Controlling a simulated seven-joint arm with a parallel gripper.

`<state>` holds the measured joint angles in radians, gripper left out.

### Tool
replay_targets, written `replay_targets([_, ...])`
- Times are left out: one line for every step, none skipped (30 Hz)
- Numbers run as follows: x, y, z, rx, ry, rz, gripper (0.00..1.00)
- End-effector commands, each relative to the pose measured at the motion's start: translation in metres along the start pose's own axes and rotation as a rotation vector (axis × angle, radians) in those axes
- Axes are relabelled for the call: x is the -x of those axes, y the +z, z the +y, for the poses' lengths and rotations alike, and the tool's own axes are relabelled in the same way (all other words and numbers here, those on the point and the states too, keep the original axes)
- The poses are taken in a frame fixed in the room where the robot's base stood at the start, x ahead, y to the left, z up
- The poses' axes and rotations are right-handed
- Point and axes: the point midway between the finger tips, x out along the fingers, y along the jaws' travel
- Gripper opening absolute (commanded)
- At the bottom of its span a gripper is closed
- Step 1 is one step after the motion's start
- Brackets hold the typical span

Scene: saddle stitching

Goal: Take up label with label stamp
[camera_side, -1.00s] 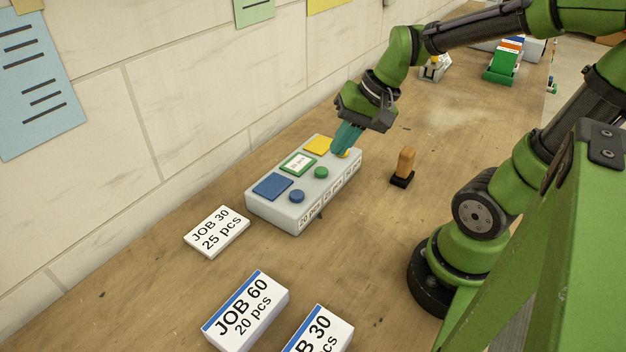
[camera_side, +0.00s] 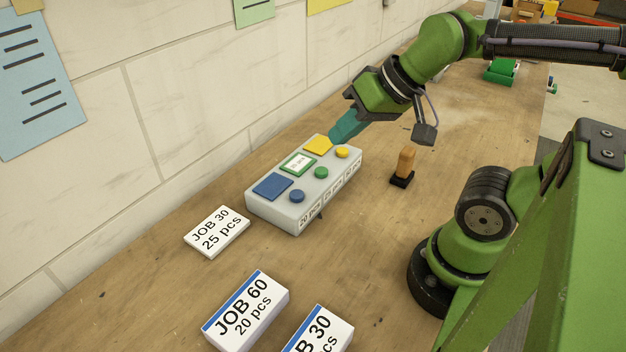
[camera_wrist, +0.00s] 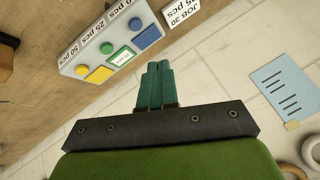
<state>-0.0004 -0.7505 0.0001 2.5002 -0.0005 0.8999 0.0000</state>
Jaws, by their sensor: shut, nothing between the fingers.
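The label stamp (camera_side: 405,162), with an orange-brown handle and black foot, stands upright on the table right of the grey label box (camera_side: 330,182). A small white printed label (camera_side: 298,163) lies on the box's green-framed pad; it also shows in the wrist view (camera_wrist: 122,57). The blue pad (camera_side: 272,187) and yellow pad (camera_side: 318,146) show no label. My gripper (camera_side: 334,139), with teal fingers, is shut and empty. It is tilted near the box's far end, beside the yellow pad and apart from the stamp. In the wrist view its fingers (camera_wrist: 158,68) are together.
Blue, green and yellow buttons (camera_side: 342,152) sit beside the pads. A JOB 30 card (camera_side: 217,231) and white blocks, one reading JOB 60 (camera_side: 246,311), lie at the near side. The wall (camera_side: 190,85) runs close along the left. Table around the stamp is clear.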

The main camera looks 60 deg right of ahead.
Motion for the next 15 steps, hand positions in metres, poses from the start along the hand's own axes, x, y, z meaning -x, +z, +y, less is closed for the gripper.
replay_targets([0.0, -0.0001, 0.0, 0.0, 0.0, 0.0, 0.0])
replay_targets([-0.0001, -0.0001, 0.0001, -0.001, 0.0, 0.0, 0.0])
replay_targets([-0.0001, -0.0001, 0.0001, -0.001, 0.0, 0.0, 0.0])
replay_targets([-0.0001, -0.0001, 0.0001, -0.001, 0.0, 0.0, 0.0])
replay_targets([-0.0001, -0.0001, 0.0001, -0.001, 0.0, 0.0, 0.0])
replay_targets([-0.0001, -0.0001, 0.0001, -0.001, 0.0, 0.0, 0.0])
replay_targets([-0.0001, -0.0001, 0.0001, -0.001, 0.0, 0.0, 0.0])
replay_targets([-0.0001, -0.0001, 0.0001, -0.001, 0.0, 0.0, 0.0])
replay_targets([-0.0001, -0.0001, 0.0001, -0.001, 0.0, 0.0, 0.0])
replay_targets([-0.0001, -0.0001, 0.0001, -0.001, 0.0, 0.0, 0.0])
replay_targets([-0.0001, -0.0001, 0.0001, -0.001, 0.0, 0.0, 0.03])
replay_targets([-0.0001, -0.0001, 0.0001, -0.001, 0.0, 0.0, 0.09])
replay_targets([-0.0001, -0.0001, 0.0001, -0.001, 0.0, 0.0, 0.14])
replay_targets([-0.0001, -0.0001, 0.0001, -0.001, 0.0, 0.0, 0.18])
replay_targets([-0.0001, -0.0001, 0.0001, -0.001, 0.0, 0.0, 0.24])
